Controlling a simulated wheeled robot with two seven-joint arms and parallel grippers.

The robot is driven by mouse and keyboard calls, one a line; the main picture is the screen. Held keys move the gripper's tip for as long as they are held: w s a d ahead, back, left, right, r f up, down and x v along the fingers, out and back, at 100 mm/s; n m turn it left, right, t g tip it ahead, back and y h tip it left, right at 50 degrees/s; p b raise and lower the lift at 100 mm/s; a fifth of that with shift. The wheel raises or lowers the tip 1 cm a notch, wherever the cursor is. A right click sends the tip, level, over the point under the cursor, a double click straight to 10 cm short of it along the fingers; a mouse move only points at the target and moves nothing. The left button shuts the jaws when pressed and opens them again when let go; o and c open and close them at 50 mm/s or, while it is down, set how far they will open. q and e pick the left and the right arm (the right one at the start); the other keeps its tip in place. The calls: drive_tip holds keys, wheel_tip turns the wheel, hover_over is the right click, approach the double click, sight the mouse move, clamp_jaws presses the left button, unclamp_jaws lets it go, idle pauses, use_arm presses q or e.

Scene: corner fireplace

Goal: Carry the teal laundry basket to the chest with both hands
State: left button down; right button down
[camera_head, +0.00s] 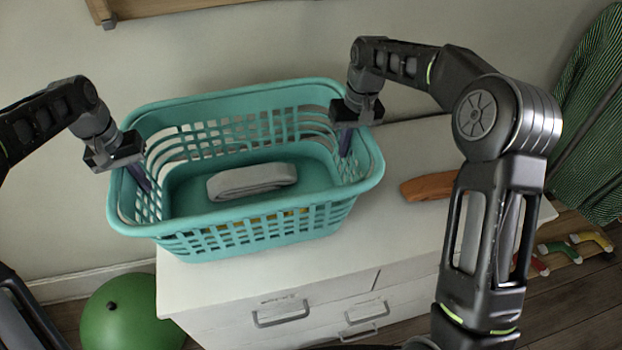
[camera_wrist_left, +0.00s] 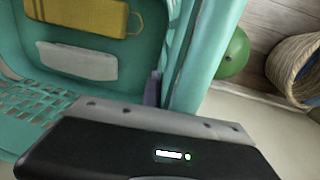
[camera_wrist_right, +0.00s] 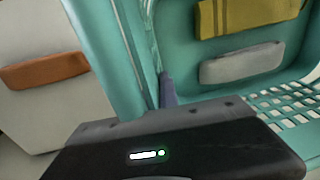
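The teal laundry basket (camera_head: 245,242) is over the left part of the white chest's top (camera_head: 410,245); I cannot tell whether its base touches it. A folded grey cloth (camera_head: 252,181) lies inside, and a yellow cloth (camera_wrist_left: 85,15) shows in the wrist views. My left gripper (camera_head: 138,176) is shut on the basket's left end wall, one finger inside. My right gripper (camera_head: 345,142) is shut on the right end wall in the same way. The outer fingers are hidden in all views.
An orange-brown object (camera_head: 430,187) lies on the chest top, right of the basket. A green ball (camera_head: 130,312) is on the floor at left, near a woven basket (camera_wrist_left: 295,70). A green striped thing (camera_head: 590,120) stands at right. The wall is close behind.

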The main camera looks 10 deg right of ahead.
sight(130, 175)
use_arm(q)
drive_tip(key=shift+s+r, duration=0.1)
use_arm(e)
drive_tip(key=shift+s+r, duration=0.1)
